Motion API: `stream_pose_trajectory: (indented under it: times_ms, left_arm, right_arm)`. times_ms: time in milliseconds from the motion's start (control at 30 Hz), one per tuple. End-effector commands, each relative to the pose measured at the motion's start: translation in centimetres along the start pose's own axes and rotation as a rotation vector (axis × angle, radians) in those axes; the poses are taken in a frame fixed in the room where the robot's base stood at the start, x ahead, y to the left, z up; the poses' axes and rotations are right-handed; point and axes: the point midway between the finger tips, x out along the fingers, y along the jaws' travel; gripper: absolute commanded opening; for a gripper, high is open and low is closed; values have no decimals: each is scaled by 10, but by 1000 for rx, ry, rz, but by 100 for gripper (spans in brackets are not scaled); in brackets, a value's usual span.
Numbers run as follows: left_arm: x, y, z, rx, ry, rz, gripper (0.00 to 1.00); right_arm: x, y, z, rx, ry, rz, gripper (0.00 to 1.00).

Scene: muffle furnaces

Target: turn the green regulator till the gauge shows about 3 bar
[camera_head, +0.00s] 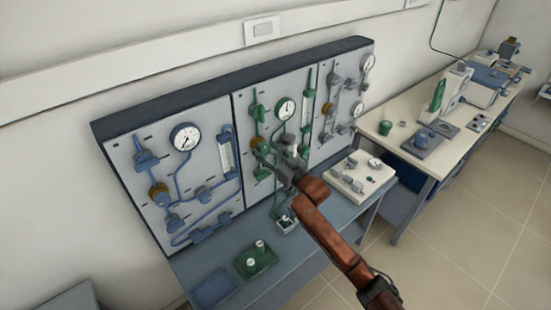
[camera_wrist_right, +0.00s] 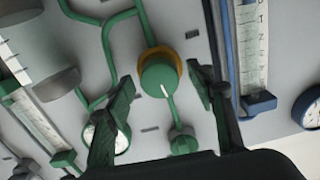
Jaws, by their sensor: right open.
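The green regulator (camera_wrist_right: 160,77) is a round knob with a white mark, in front of a brass collar on the middle panel. In the right wrist view it sits between the two fingers of my right gripper (camera_wrist_right: 161,90), which is open with a gap on both sides. In the head view my right gripper (camera_head: 266,155) is in front of the middle panel and hides most of the regulator. The green line's gauge (camera_head: 285,108) is a round white dial above the gripper; its reading is too small to tell. My left gripper is not in view.
A blue-piped panel with its own gauge (camera_head: 185,136) is on the left, and a grey-piped panel (camera_head: 345,90) on the right. Green pipes and a flow tube (camera_head: 308,95) stand close to the gripper. A green tray (camera_head: 256,260) lies on the bench below.

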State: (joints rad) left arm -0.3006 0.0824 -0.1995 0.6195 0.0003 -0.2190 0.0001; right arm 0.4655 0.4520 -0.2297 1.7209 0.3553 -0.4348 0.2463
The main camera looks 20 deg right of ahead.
Motion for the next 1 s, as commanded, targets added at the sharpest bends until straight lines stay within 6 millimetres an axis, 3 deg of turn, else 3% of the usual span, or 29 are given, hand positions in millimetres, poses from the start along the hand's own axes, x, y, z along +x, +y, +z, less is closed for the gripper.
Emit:
stream_pose_trajectory:
  times_ms: [300,500,700,1000]
  left_arm:
    - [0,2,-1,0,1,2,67]
    - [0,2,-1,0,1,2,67]
    - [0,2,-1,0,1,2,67]
    - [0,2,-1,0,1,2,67]
  right_arm:
    - [-66,1,2,-2,-3,1,50]
    - [-96,0,1,-2,-2,1,50]
    - [-108,0,0,-1,-1,0,50]
    - [-108,0,0,-1,-1,0,50]
